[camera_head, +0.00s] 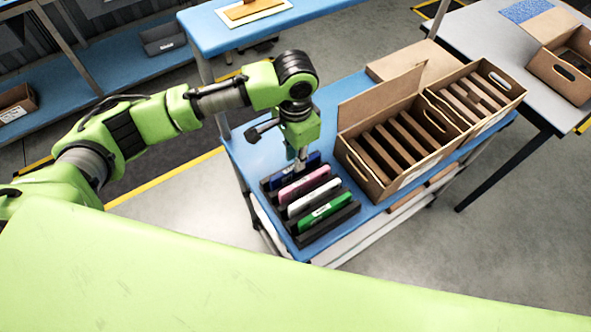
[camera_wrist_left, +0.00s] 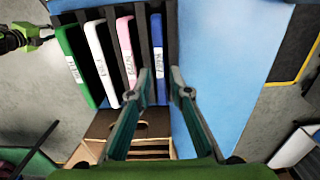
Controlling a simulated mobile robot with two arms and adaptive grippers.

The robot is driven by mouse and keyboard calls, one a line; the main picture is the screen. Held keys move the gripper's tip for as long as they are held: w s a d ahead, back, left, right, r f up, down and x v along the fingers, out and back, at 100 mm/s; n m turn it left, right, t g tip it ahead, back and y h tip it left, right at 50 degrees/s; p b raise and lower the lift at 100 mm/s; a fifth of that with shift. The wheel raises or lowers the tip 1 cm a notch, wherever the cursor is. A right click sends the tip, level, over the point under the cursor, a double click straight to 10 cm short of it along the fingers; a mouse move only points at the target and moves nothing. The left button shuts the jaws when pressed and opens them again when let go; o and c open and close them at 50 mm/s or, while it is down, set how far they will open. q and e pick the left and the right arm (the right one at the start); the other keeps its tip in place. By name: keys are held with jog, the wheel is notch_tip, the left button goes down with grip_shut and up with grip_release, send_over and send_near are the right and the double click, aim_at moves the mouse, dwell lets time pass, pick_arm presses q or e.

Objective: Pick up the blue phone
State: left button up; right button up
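The blue phone (camera_head: 313,160) stands on edge in the far slot of a black rack (camera_head: 333,222) on a blue table. In the left wrist view the blue phone (camera_wrist_left: 158,48), with a white label, is the rightmost in the row. My left gripper (camera_head: 300,166) points down over the rack's far end. In the wrist view my left gripper (camera_wrist_left: 161,78) is open, its fingertips apart to either side of the line of the blue phone's end. I cannot tell the height gap. The fingers partly hide the phone in the head view.
Pink (camera_head: 304,184), white (camera_head: 314,198) and green (camera_head: 325,212) phones stand close beside it in the rack. Cardboard boxes with slots (camera_head: 375,188) stand right of the rack. A green and black arm part (camera_wrist_left: 18,38) shows at the wrist view's left edge.

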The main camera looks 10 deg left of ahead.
aim_at(295, 173)
pick_arm(q)
notch_tip(295, 173, down, 2)
jog(key=shift+f, duration=0.75)
jog(key=shift+c, duration=0.4)
grip_shut()
pick_arm(e)
jog(key=shift+s+d+r, duration=0.1)
jog(key=shift+s+r, duration=0.1)
jog(key=shift+s, duration=0.35)
jog(key=shift+s+d+r, duration=0.1)
jog(key=shift+s+r, duration=0.1)
jog(key=shift+s, duration=0.3)
jog(key=shift+w, duration=0.2)
